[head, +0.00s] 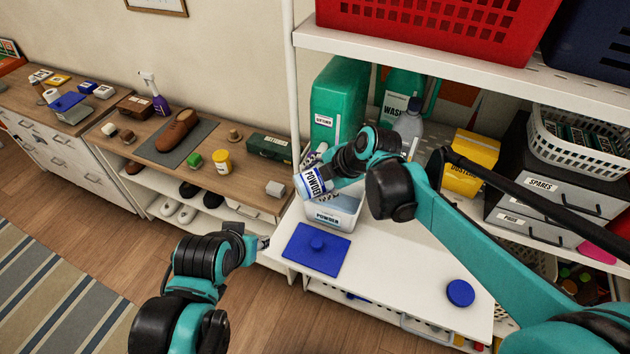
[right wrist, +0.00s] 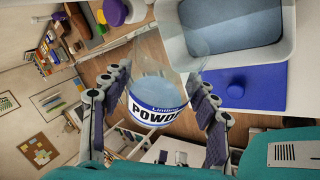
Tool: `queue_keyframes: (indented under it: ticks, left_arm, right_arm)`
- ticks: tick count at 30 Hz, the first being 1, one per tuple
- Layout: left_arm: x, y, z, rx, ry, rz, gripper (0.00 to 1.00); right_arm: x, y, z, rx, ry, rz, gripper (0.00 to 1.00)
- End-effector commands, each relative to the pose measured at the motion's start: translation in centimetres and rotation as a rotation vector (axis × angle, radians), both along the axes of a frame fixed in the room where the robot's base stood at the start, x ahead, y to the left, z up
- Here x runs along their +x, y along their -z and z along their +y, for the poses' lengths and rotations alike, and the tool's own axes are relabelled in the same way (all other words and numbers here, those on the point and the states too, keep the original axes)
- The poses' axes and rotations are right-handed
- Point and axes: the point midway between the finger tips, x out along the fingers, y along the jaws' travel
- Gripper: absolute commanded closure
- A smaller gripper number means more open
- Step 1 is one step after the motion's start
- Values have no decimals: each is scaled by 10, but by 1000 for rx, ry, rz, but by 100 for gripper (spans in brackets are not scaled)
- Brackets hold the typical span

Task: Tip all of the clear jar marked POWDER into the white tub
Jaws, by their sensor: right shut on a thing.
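The clear jar (head: 312,183) with the white and blue POWDER label is in my right gripper (head: 322,168), tilted above the white tub (head: 349,213). In the right wrist view the fingers are on both sides of the jar (right wrist: 155,92), and its clear open end points toward the tub (right wrist: 270,54). A grey-blue surface shows inside the tub. I cannot tell whether powder is flowing. A square blue lid (head: 316,250) lies in front of the tub; a round blue lid (head: 460,292) lies farther right. My left gripper (head: 264,243) is low, left of the square lid; its fingers are unclear.
A green container (head: 335,105), a WASH bottle (head: 397,97) and a yellow box (head: 472,160) stand behind on the shelf. Grey SPARES drawers (head: 533,186) are at right. An upper shelf (head: 450,62) overhangs. The white board between the lids is clear.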

Motion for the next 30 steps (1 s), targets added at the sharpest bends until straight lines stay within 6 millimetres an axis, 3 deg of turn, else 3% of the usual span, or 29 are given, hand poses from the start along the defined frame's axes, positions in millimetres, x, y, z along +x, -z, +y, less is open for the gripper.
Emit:
queue_keyframes:
  ticks: [12, 30]
  left_arm:
    - [0, 19, 0, 0, 0, 0, 60]
    - [0, 44, 0, 0, 0, 0, 60]
  right_arm:
    - [3, 9, -5, 151, 3, 81, 76]
    - [9, -7, -17, 454, 2, 246, 76]
